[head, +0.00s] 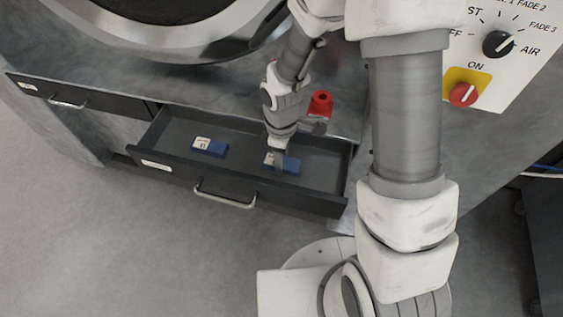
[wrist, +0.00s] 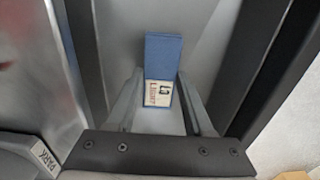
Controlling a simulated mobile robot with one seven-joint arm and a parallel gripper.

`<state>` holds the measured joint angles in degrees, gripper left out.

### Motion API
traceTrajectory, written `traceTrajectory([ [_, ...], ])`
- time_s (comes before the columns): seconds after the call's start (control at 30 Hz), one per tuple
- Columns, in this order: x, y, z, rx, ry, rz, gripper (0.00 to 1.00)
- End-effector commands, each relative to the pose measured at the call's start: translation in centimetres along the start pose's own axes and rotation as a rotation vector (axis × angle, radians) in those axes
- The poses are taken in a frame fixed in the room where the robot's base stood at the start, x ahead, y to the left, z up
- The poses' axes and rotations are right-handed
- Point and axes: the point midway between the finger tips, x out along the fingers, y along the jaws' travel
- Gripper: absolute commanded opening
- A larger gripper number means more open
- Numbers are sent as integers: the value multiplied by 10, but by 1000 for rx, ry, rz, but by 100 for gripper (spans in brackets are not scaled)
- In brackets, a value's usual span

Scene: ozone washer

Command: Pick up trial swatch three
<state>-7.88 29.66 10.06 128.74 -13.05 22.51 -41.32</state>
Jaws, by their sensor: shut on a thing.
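A blue swatch with a pale printed label (head: 275,162) is at the right side of the open drawer (head: 240,158). My gripper (head: 281,153) reaches down into the drawer from above and is shut on this swatch. In the wrist view the swatch (wrist: 164,52) stands between the two fingers of my gripper (wrist: 160,78), its labelled end nearer the camera. I cannot tell whether the swatch touches the drawer floor. A second blue swatch with a pale label (head: 212,147) lies apart at the drawer's left.
The drawer front has a metal handle (head: 225,199). A shut drawer (head: 68,101) is at the left. A red part (head: 320,103) stands on the metal top behind my gripper. A control panel (head: 505,60) with a red switch (head: 463,95) is at upper right.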

Motion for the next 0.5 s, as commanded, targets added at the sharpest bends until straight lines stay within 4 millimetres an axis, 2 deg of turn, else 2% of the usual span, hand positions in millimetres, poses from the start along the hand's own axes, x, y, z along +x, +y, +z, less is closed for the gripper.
traceTrajectory([
  [0.27, -5, 0, 0, 0, 1, 1, 0],
  [0.37, -13, 1, 0, 0, 1, 2, 0],
  [0.5, -38, 1, 0, 1, 3, 4, 0],
])
